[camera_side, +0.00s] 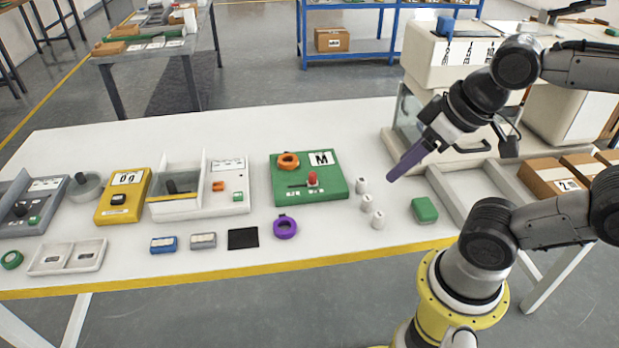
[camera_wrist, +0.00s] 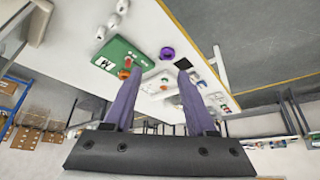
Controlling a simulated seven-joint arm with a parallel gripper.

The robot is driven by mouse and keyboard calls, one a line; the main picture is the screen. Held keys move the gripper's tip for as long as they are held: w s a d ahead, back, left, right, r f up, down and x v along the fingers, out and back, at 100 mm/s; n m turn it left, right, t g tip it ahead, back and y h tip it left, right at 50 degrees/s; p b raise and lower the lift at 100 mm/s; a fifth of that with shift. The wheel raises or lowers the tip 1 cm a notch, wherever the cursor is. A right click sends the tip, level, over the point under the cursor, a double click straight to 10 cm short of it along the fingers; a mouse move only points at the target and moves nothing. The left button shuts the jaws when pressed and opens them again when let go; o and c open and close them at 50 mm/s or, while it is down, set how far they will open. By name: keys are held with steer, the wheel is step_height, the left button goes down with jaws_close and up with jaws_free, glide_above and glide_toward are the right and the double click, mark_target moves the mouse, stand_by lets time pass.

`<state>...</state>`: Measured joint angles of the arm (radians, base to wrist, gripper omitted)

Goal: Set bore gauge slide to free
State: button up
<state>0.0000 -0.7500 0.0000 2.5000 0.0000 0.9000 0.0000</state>
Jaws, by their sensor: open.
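A green box marked M (camera_side: 333,190) lies on the white table, with an orange ring (camera_side: 288,160) at its back left. A red knob (camera_side: 312,179) stands at the right part of a dark slot in its top; this looks like the bore gauge and its slide. The small labels by the slot are too small to read. The green box (camera_wrist: 108,49) and red knob (camera_wrist: 139,58) also show in the wrist view. My gripper (camera_side: 398,172) is up and to the right of the box, apart from it. Its purple fingers (camera_wrist: 157,70) are spread and empty in the wrist view.
Several small white cylinders (camera_side: 366,203) and a green block (camera_side: 424,210) stand right of the box. A purple ring (camera_side: 286,228) and black pad (camera_side: 243,238) lie in front. A white unit (camera_side: 228,188) is to its left. The table behind the box is clear.

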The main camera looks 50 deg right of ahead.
stand_by(0.5)
step_height(320, 180, up, 3)
steer(key=w+m, duration=0.1)
steer(key=w, duration=0.1)
steer(key=m+g, duration=0.5)
steer(key=g, duration=0.1)
glide_above(313, 174)
step_height(313, 174, down, 12)
steer(key=f, duration=0.1)
step_height(313, 174, down, 12)
steer(key=shift+f, duration=0.25)
jaws_close()
